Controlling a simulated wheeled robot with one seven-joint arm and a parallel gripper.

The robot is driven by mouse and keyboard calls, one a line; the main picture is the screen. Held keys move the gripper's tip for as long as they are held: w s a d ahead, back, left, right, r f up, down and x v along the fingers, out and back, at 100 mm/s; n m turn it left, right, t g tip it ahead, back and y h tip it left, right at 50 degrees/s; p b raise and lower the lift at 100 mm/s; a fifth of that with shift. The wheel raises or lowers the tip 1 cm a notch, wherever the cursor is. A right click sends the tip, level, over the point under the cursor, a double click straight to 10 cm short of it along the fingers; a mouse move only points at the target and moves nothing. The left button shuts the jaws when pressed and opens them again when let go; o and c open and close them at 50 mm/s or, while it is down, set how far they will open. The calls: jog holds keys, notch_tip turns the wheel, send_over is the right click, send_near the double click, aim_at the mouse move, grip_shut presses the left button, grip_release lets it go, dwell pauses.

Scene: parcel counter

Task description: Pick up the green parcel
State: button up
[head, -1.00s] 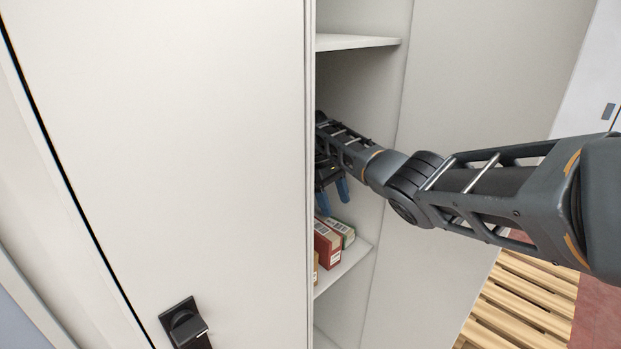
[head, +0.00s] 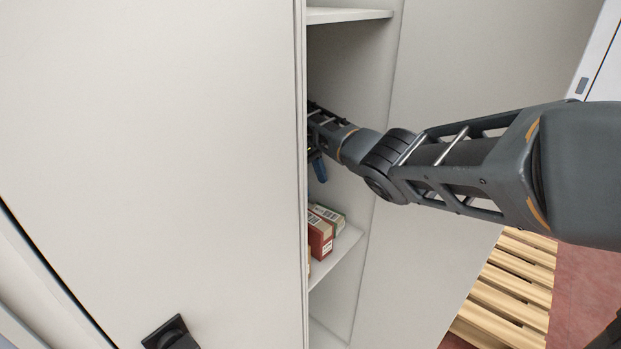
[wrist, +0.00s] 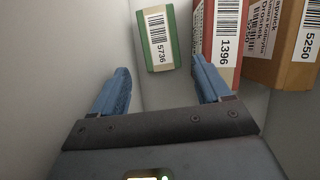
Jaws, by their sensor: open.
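The green parcel (wrist: 158,38) stands on the cabinet shelf, with a label reading 5736 on its pale top. In the head view only a part of it (head: 336,222) shows, beside the red parcel. My gripper (wrist: 165,82) is open and empty. In the wrist view the green parcel lies beyond and between the two blue fingers, apart from them.
A red parcel (wrist: 217,40) labelled 1396 stands right of the green one, and an orange-brown parcel (wrist: 283,45) labelled 5250 is further right. The cabinet wall is close on the left. An upper shelf (head: 349,15) is overhead. A large door panel (head: 150,150) blocks much of the head view.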

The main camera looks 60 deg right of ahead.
aim_at(324, 213)
jog(key=b+x, duration=0.4)
jog(key=x, duration=0.5)
jog(key=shift+x, duration=0.9)
jog(key=c, duration=0.9)
jog(key=shift+o, duration=0.2)
jog(key=shift+a, duration=0.1)
jog(key=shift+s, duration=0.15)
